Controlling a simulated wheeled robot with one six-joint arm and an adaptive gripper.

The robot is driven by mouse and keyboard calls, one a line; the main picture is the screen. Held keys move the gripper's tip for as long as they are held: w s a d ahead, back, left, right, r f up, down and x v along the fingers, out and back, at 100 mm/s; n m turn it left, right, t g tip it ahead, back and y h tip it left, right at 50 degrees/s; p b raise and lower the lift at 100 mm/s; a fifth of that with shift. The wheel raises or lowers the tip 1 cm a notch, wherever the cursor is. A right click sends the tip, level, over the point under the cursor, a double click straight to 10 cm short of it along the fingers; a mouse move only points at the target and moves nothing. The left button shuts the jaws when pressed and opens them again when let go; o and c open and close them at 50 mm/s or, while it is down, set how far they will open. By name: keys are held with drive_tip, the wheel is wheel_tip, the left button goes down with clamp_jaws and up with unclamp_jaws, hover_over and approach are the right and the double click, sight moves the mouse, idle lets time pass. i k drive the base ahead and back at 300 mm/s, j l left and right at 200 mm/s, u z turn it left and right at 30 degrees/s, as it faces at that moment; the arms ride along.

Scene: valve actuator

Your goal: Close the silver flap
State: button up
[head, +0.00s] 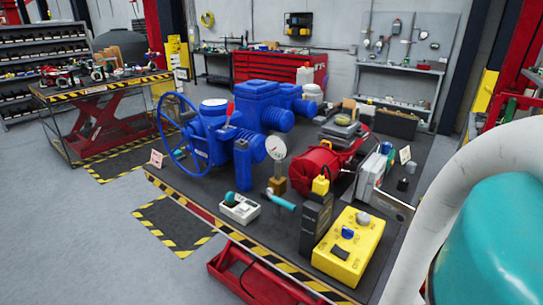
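The blue valve actuator (205,130) stands on the dark work table, with a blue handwheel (165,130) on its left side. A silver-grey round piece (214,103) sits on top of its housing. It may be the silver flap, but it is too small for me to tell whether it is a flap or whether it stands open. My arm, white and teal, fills the lower right corner. My gripper is not in view, so its place relative to the actuator does not show.
The table (262,235) also holds a yellow control box (345,255), a red cylinder (313,170), a round gauge (276,148) and a small white switch box (240,208). A red lift table (95,125) stands at left. Open floor (75,235) lies front left.

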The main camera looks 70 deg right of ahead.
sight(399, 212)
drive_tip(key=z, duration=2.2)
drive_tip(key=k+j, duration=0.1)
drive_tip(key=k, duration=0.4)
drive_tip(key=k+j+z, duration=0.1)
drive_tip(key=k, duration=0.4)
